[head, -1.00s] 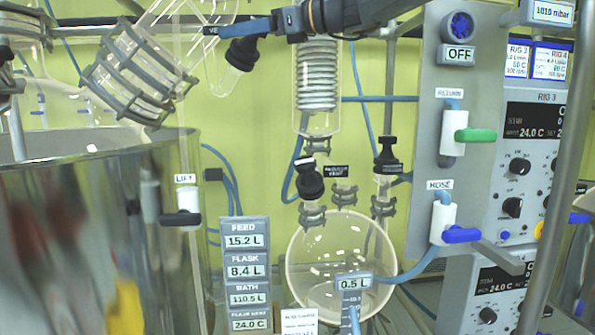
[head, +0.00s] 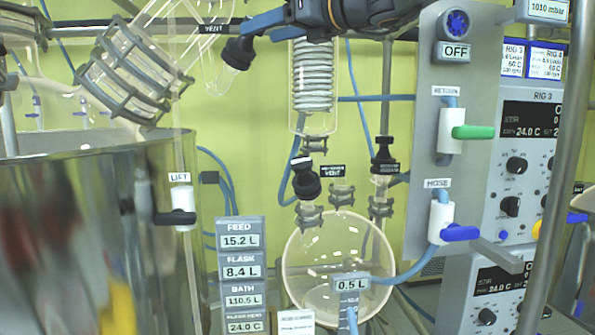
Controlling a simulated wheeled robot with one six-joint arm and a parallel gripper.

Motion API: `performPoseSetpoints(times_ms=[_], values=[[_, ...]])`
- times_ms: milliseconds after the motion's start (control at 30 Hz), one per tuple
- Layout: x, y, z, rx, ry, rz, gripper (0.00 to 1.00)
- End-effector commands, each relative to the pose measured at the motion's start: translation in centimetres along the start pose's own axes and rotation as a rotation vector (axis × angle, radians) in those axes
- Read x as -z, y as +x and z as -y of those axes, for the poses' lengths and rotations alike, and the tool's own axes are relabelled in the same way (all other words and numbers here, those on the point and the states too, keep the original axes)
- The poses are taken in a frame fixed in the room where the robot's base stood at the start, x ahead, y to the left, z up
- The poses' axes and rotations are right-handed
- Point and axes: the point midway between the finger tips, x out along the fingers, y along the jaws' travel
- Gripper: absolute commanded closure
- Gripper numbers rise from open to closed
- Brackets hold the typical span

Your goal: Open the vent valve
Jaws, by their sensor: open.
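A black-capped valve (head: 238,50) sits on an angled glass neck at top centre-left, beside a tag reading VENT (head: 212,28). My gripper (head: 258,24) comes in from the upper right, just above and right of that black cap. A blue finger points left towards it; the jaws are open and appear empty. The far finger and any contact with the cap cannot be made out. A second black-capped valve (head: 305,180) stands lower, next to a tag (head: 333,170) that also reads VENT, above the round receiving flask (head: 338,275).
A coiled glass condenser (head: 313,75) hangs below my arm. A caged glass joint (head: 130,75) is left of the vent valve. A grey panel with green (head: 473,132) and blue (head: 460,233) handles stands at right. A large metal bath (head: 90,240) fills the lower left.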

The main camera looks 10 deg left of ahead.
Motion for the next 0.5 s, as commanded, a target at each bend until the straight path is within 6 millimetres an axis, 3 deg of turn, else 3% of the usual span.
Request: performPoseSetpoints(times_ms=[500], values=[[9.4, -0.1, -0.4, -0.071, -0.180, -0.183, 0.43]])
